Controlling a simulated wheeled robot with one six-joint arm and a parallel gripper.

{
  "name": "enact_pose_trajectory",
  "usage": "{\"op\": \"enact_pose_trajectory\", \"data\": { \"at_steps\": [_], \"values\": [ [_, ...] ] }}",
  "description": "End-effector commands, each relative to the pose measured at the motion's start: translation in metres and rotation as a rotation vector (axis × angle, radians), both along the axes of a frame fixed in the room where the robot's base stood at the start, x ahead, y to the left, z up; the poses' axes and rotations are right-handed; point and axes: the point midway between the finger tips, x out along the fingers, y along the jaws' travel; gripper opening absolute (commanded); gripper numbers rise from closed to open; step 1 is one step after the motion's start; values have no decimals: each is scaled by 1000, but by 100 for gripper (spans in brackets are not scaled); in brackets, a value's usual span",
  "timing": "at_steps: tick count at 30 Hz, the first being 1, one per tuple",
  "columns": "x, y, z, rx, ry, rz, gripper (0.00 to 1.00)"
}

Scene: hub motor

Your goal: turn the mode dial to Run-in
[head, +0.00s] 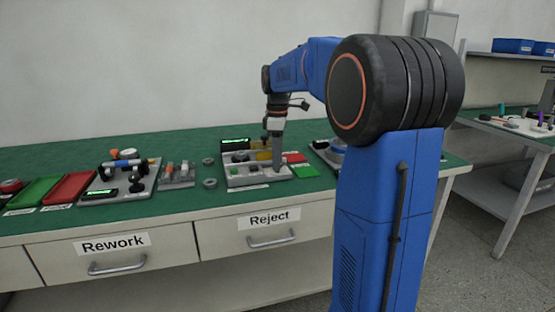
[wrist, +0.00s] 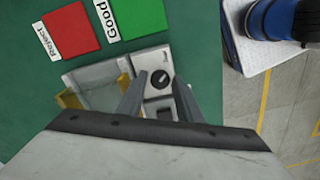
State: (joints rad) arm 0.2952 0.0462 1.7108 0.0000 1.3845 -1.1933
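The mode dial (wrist: 159,79) is a round black knob with a light pointer mark, on a pale panel block (wrist: 150,60) in the wrist view. Lettering beside it is too small to read, so I cannot tell which mode it points to. My gripper (wrist: 160,84) is open, with one finger on each side of the dial in the picture. I cannot tell whether the fingers touch it. In the head view my gripper (head: 276,160) points down over the right part of the grey control station (head: 240,184); the dial is not clear there.
Red Reject (wrist: 72,31) and green Good (wrist: 140,14) pads lie beside the station on the green bench top. A yellow-sided clear box (wrist: 95,78) stands close to my fingers. Other fixtures (head: 120,178) stand to the left. The Reject drawer (head: 265,233) is shut.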

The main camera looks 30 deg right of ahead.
Motion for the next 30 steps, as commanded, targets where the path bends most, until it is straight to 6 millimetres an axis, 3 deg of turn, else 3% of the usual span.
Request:
{"op": "enact_pose_trajectory", "data": {
  "at_steps": [8, 11, 12, 22, 30],
  "values": [
    [0, 0, -1, 0, 0, 0, 30],
    [0, 0, -1, 0, 0, 0, 6],
    [0, 0, -1, 0, 0, 0, 2],
    [0, 0, -1, 0, 0, -35, 2],
    [0, 0, 0, -1, -1, -191, 2]
  ]
}}
